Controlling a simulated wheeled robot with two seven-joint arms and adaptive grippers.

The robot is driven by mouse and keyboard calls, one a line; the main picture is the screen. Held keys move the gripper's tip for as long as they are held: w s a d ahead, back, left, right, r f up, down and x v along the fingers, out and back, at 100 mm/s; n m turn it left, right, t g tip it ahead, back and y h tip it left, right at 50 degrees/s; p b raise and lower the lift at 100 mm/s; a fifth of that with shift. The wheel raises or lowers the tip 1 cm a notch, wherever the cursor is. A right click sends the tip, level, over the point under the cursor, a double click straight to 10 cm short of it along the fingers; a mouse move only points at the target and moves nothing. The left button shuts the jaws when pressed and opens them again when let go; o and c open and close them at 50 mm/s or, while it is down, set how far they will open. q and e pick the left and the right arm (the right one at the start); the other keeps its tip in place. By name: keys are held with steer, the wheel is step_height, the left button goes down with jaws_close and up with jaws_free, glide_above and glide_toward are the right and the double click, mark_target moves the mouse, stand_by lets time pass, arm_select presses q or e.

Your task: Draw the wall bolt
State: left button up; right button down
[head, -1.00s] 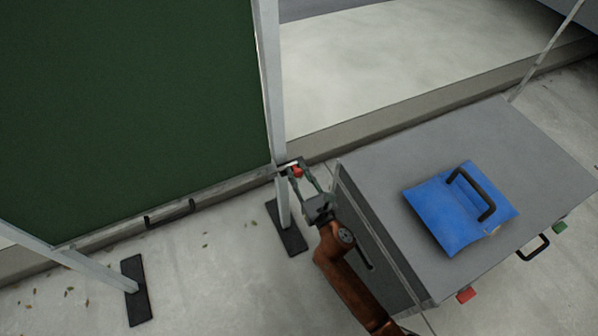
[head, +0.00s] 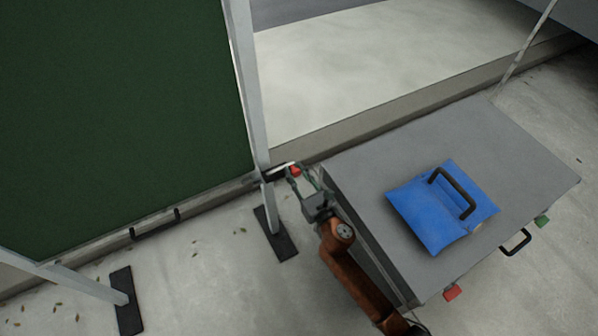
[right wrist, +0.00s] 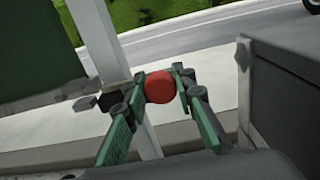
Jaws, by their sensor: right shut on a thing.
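The wall bolt shows as a red round knob (head: 295,170) on a short dark bar beside the pale post (head: 262,150) at the right edge of the green wall panel (head: 120,90). My right gripper (head: 296,173) is shut on the red knob, to the right of the post. In the right wrist view the knob (right wrist: 160,87) sits between the two fingertips, with dark bolt parts (right wrist: 90,103) at the post to its left. The fingers partly hide the bar. My left gripper is not in view.
The post's dark foot (head: 276,235) lies on the concrete below the bolt. A black handle (head: 155,226) is low on the panel.

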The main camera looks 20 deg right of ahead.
steer(key=c, duration=1.8)
jaws_free()
steer(key=shift+d, duration=0.4)
steer(key=shift+o, duration=0.9)
steer(key=shift+a, duration=0.15)
steer(key=s+d, duration=0.1)
steer(key=s, duration=1.1)
steer(key=shift+d, duration=0.15)
steer(key=shift+d, duration=0.1)
